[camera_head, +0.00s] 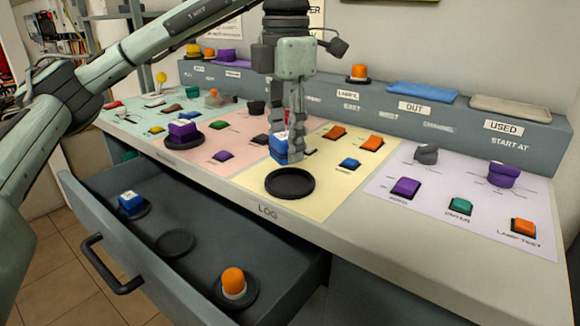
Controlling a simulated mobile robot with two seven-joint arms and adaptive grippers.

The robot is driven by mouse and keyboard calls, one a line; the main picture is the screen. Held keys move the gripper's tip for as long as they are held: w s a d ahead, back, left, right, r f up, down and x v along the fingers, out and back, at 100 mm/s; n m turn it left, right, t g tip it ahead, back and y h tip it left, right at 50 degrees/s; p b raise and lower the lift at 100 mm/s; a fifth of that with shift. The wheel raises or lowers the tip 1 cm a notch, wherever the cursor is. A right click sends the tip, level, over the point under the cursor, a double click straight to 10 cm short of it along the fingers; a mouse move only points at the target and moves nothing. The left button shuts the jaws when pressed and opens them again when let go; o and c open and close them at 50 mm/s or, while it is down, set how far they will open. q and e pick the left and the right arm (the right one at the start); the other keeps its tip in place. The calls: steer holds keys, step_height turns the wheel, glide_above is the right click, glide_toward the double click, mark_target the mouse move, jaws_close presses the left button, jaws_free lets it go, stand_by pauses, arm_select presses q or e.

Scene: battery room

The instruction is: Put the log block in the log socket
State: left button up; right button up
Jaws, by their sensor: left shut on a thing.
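My left gripper (290,140) points down over the yellow panel and is shut on a blue block (279,149), which has a white label on its top. The log socket (289,184) is a round dark dish at the front edge of the yellow panel, above the word LOG on the desk edge. It looks empty. The block is behind the socket in the picture, apart from it and close to the panel surface. Whether the block touches the surface I cannot tell. The fingers partly hide the block. My right gripper is not in view.
An open drawer (215,252) holds a blue block (131,203), an empty dish (175,243) and an orange knob (233,282). A purple block (183,131) sits in a dish at left. Several coloured buttons cover the panels.

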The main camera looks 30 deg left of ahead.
arm_select(q)
steer(key=shift+d+f, duration=0.35)
steer(key=shift+f, duration=0.1)
step_height(320, 180, down, 3)
steer(key=shift+f, duration=0.25)
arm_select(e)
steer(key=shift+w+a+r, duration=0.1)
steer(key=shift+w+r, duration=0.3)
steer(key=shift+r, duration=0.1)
arm_select(q)
steer(key=shift+f, duration=0.15)
steer(key=o, duration=1.2)
steer(key=shift+c, duration=0.2)
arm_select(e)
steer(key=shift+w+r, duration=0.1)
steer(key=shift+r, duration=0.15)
